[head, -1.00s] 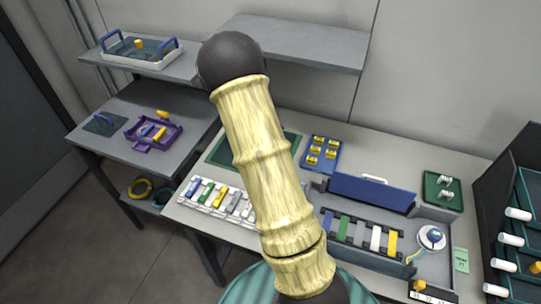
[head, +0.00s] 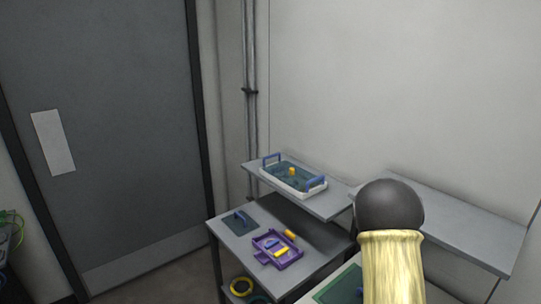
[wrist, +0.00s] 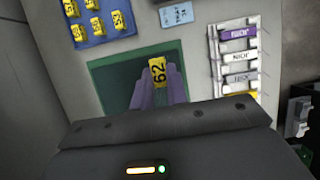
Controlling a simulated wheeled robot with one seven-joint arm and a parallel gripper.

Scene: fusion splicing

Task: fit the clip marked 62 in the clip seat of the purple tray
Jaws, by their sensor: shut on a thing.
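In the wrist view, a yellow clip marked 62 (wrist: 158,72) is held between the fingertips of my gripper (wrist: 159,84), which is shut on it. The clip is above a dark green mat. In the head view, the purple tray (head: 265,256) lies on the side table at the lower middle, with a blue piece and a yellow piece in it. Its clip seat is too small to make out. My gripper is out of the head view; only part of my arm shows at the right, apart from the tray.
A blue board (wrist: 84,17) with several yellow clips and a white rack (wrist: 213,60) of marked pieces flank the green mat (wrist: 110,75). A shelf above the side table (head: 222,232) bears a white tray (head: 318,190) with blue handles. A yellow piece (head: 290,234) lies behind the purple tray.

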